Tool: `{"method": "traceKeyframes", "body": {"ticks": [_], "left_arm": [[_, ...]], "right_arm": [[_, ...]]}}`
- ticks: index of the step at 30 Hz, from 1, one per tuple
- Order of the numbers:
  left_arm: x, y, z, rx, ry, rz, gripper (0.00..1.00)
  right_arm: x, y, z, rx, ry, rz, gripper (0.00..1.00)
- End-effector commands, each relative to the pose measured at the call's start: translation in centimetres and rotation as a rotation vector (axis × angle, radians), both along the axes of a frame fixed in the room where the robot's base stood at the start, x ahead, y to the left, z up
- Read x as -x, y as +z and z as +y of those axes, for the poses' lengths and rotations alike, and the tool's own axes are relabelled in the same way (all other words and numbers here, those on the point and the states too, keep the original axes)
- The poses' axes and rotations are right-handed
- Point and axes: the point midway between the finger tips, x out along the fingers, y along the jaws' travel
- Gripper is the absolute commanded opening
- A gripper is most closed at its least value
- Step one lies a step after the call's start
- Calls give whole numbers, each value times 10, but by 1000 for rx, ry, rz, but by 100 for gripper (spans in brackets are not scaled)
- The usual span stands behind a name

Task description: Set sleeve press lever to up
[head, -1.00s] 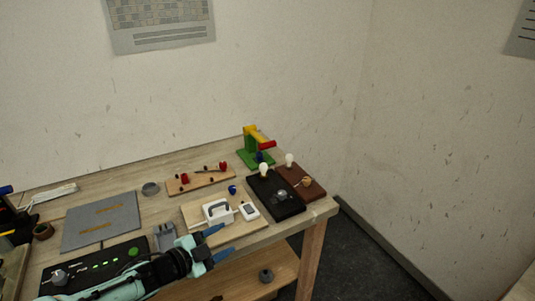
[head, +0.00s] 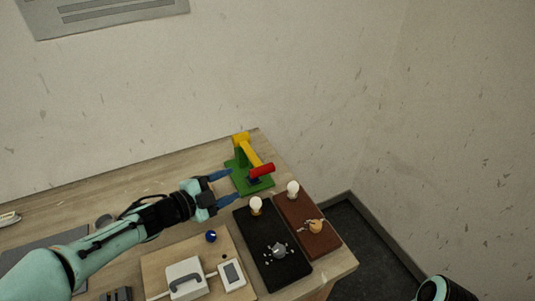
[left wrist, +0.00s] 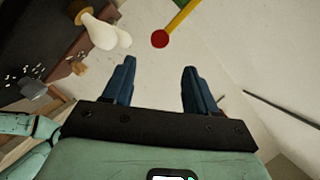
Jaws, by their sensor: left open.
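The sleeve press has a green base (head: 247,180) and a yellow lever arm (head: 250,150) that slopes down toward the right to a red handle (head: 261,170). It stands at the table's back right corner. My left gripper (head: 234,186) is open and empty, with its blue fingers pointing toward the press from the left, short of the handle. In the left wrist view the red handle end (left wrist: 160,39) shows beyond the gap between the open fingers (left wrist: 158,78), with the yellow arm (left wrist: 184,14) behind it. Nothing is between the fingers.
Two bulbs, one on a black board (head: 271,250) and one on a brown board (head: 308,228), stand just in front of the press. A blue knob (head: 211,236) and a white device (head: 185,278) sit on a wooden board nearby. Part of my right arm shows at bottom right.

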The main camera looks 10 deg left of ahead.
Motion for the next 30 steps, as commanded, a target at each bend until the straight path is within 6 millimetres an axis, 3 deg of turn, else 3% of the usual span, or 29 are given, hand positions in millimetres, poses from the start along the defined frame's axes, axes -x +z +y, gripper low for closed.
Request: {"method": "traceKeyframes", "body": {"ticks": [5, 21, 30], "left_arm": [[-12, -4, -10, 1, -2, 1, 57], [-90, -28, -72, 1, -3, 0, 57], [-102, -31, -80, 0, 0, 0, 57]], "right_arm": [[1, -1, 0, 0, 0, 2, 43], [2, -4, 0, 0, 0, 3, 43], [2, -4, 0, 0, 0, 2, 43]]}}
